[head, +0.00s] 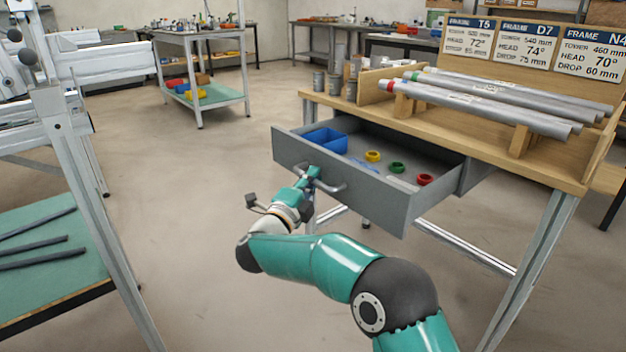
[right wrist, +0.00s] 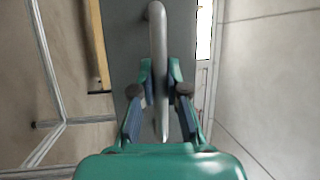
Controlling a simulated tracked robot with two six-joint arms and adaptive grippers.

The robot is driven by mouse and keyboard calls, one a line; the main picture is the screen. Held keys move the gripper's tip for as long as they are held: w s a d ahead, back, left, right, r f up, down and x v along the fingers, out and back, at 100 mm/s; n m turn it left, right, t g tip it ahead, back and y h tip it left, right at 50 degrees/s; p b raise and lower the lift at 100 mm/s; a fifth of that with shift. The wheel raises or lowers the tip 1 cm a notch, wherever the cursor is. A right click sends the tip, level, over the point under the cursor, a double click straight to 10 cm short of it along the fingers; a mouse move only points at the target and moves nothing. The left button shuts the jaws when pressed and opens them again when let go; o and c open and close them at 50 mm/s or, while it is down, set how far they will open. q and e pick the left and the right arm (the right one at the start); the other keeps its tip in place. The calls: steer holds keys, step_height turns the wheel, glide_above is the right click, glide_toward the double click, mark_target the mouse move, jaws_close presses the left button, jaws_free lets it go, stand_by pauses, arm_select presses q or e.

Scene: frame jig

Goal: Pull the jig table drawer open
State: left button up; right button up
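The jig table drawer (head: 378,203) is grey and stands well out from under the wooden table top. Its bar handle (head: 331,187) is on the front panel and also runs upright through the middle of the right wrist view (right wrist: 158,40). My right gripper (head: 312,173) is at the handle. In the right wrist view its two green fingers (right wrist: 160,78) lie close on both sides of the bar, shut on it. My left gripper is not in view.
In the drawer are a blue bin (head: 326,140) and yellow, green and red rings (head: 425,179). Grey tubes (head: 490,100) lie on the table (head: 460,149). A metal frame stand (head: 85,190) is at left. The floor between is clear.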

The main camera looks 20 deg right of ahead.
steer(key=o, duration=0.5)
steer(key=shift+f, duration=0.3)
steer(key=shift+r, duration=0.15)
steer(key=v, duration=1.2)
steer(key=shift+w, duration=0.1)
